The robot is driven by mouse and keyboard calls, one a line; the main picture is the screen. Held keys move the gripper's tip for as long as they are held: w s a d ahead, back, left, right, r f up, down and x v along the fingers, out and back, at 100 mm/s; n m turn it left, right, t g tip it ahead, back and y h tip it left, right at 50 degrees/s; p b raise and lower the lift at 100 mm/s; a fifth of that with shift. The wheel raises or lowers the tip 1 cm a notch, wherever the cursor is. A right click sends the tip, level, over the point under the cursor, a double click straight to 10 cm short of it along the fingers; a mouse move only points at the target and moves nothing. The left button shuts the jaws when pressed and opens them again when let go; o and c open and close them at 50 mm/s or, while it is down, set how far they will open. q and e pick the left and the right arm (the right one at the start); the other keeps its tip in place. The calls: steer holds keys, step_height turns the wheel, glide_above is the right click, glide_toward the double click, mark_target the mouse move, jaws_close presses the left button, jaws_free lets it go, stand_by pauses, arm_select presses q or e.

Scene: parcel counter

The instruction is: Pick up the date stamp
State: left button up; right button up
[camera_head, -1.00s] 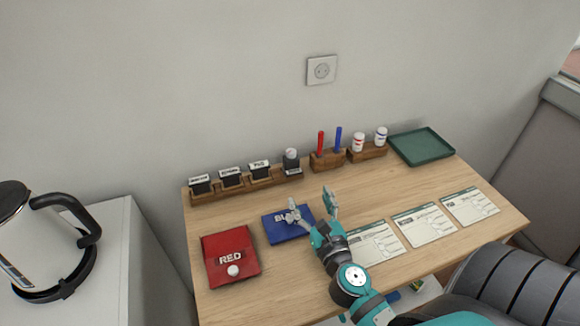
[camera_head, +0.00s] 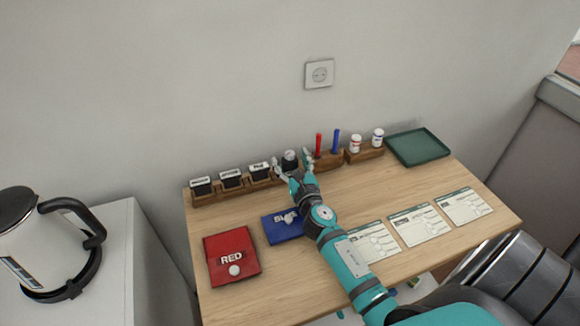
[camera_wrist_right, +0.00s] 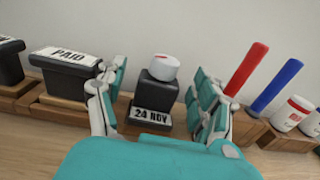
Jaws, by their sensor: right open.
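The date stamp (camera_wrist_right: 158,90) is dark with a white round top and a "24 NOV" label, and stands upright in the wooden rack. In the head view the date stamp (camera_head: 289,157) is at the right end of the stamp row, partly hidden by my gripper. My right gripper (camera_head: 293,160) is open there, and in the wrist view its fingers (camera_wrist_right: 158,88) stand on either side of the stamp with gaps on both sides. My left gripper is not in view.
The PAID stamp (camera_wrist_right: 70,68) stands just left of the right gripper. A red marker (camera_wrist_right: 246,70) and a blue marker (camera_wrist_right: 276,84) stand close on its right. Blue (camera_head: 272,232) and red (camera_head: 218,272) pads lie in front. The wall is behind.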

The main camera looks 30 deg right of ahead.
steer(key=shift+w+d, duration=0.1)
steer(key=shift+w, duration=0.3)
steer(key=shift+s, duration=0.1)
steer(key=shift+c, duration=0.4)
